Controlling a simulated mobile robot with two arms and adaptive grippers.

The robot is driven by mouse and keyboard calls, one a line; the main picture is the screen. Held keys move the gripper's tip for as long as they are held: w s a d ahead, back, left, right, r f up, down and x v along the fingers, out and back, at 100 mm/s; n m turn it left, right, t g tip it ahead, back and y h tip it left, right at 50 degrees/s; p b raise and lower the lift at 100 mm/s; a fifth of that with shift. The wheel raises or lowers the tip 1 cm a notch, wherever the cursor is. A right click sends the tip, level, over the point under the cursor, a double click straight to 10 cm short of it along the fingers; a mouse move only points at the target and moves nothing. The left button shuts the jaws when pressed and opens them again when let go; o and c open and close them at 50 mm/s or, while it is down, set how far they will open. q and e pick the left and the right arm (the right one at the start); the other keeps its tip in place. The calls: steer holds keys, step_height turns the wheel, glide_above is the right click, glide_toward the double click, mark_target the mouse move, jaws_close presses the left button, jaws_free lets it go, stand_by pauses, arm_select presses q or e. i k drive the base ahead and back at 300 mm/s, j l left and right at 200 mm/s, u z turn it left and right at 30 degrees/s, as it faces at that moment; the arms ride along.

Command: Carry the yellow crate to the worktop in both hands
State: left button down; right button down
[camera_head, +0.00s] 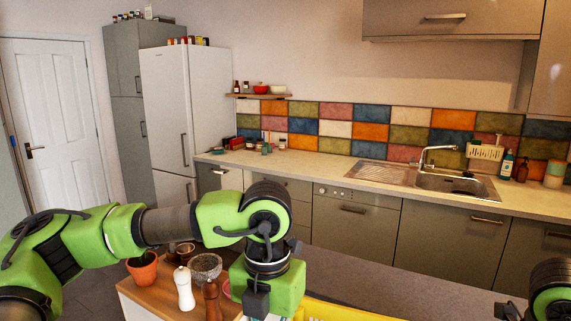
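Only a strip of the yellow crate (338,313) shows at the bottom edge; the rest is cut off below the picture. My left arm comes in from the left, and its wrist points down beside the left end of this strip. The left gripper's fingers are out of view below. Part of my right arm shows at the bottom right corner, to the right of the crate; its fingers are not visible. I cannot tell whether either gripper touches the crate. The pale worktop (320,176) runs along the back wall.
A sink (455,187) with a tap is set in the worktop; bottles (506,165) stand at its right. A grey surface (400,290) lies beyond the crate.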

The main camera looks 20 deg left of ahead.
mark_target(295, 165)
steer(key=j+u, duration=0.15)
steer(key=u, duration=2.5)
steer(key=i+u, duration=0.1)
steer(key=i, duration=2.35)
steer(key=i+z, duration=0.35)
steer(key=i, duration=0.5)
steer(key=i+z, duration=0.85)
steer(key=k, duration=0.1)
